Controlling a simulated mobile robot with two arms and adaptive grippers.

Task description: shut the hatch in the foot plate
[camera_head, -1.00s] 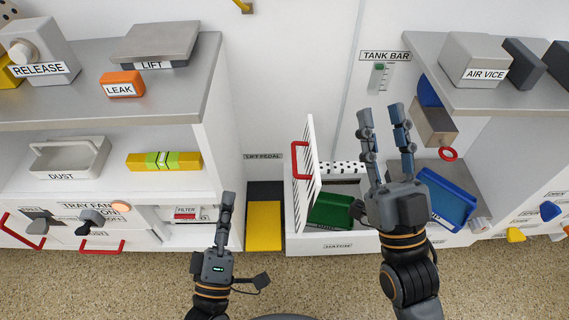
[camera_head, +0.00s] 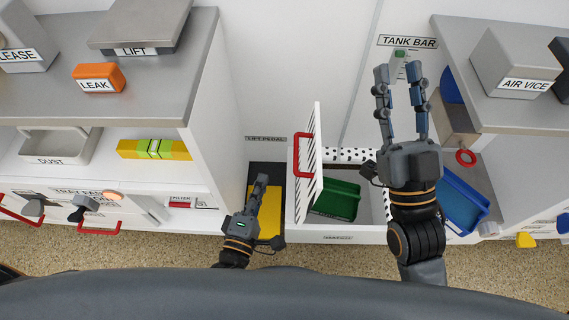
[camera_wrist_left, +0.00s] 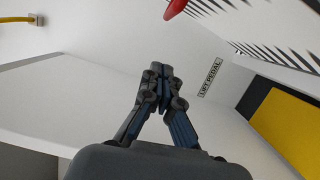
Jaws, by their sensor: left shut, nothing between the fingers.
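The hatch (camera_head: 317,165) is a white slatted panel with a red handle (camera_head: 303,156). It stands upright, open, at the left side of the white foot plate box (camera_head: 340,235). Its slats also show at the top right of the left wrist view (camera_wrist_left: 285,30), with part of the red handle (camera_wrist_left: 174,8). My left gripper (camera_head: 262,180) is shut and empty, over the yellow lift pedal and left of the hatch, apart from it. It also shows in the left wrist view (camera_wrist_left: 158,70). My right gripper (camera_head: 398,70) is open, its fingers apart, above the right part of the box.
A green bin (camera_head: 337,200) sits inside the opening and a blue bin (camera_head: 462,203) at right. The yellow pedal (camera_head: 270,215) lies left of the box. Shelf units (camera_head: 203,150) stand on both sides.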

